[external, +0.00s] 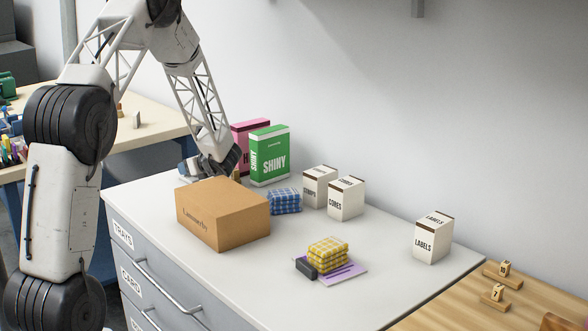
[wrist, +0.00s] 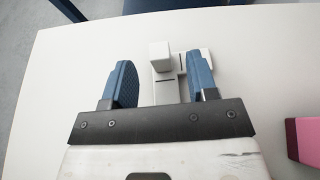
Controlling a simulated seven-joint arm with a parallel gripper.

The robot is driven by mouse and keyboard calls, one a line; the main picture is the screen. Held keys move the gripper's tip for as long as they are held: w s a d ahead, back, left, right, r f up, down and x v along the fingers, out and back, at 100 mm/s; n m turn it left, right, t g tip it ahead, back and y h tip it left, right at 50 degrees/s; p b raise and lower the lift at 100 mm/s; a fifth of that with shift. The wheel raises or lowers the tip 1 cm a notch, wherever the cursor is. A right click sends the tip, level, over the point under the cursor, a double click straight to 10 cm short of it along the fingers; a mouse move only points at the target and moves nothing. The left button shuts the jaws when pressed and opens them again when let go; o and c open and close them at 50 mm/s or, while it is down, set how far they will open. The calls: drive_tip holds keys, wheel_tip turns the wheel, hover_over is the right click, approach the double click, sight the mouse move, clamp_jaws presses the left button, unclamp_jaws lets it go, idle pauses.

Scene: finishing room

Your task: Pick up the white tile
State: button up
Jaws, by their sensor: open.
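In the wrist view, a small white block (wrist: 159,52), which looks like the white tile, is between the blue fingers of my gripper (wrist: 161,68), closer to the left finger. It adjoins a white piece with dark slots (wrist: 167,92), probably a stand; I cannot tell exactly how they join. My gripper is open, with one finger on each side, and I see no clear contact with the tile. In the external view my gripper (external: 204,167) is low over the far left of the white counter, behind the cardboard box. I cannot make out the tile there.
The cardboard box (external: 222,214) stands in front of my gripper. A pink box (external: 243,131) and a green box (external: 268,156) stand just right of it. A blue checked bundle (external: 284,200), white boxes (external: 346,199) and a yellow checked bundle (external: 327,252) lie farther right.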

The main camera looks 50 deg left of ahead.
drive_tip(key=shift+x, duration=1.45)
drive_tip(key=shift+c, duration=0.4)
clamp_jaws()
drive_tip(key=shift+r, duration=0.2)
drive_tip(key=shift+r, duration=4.85)
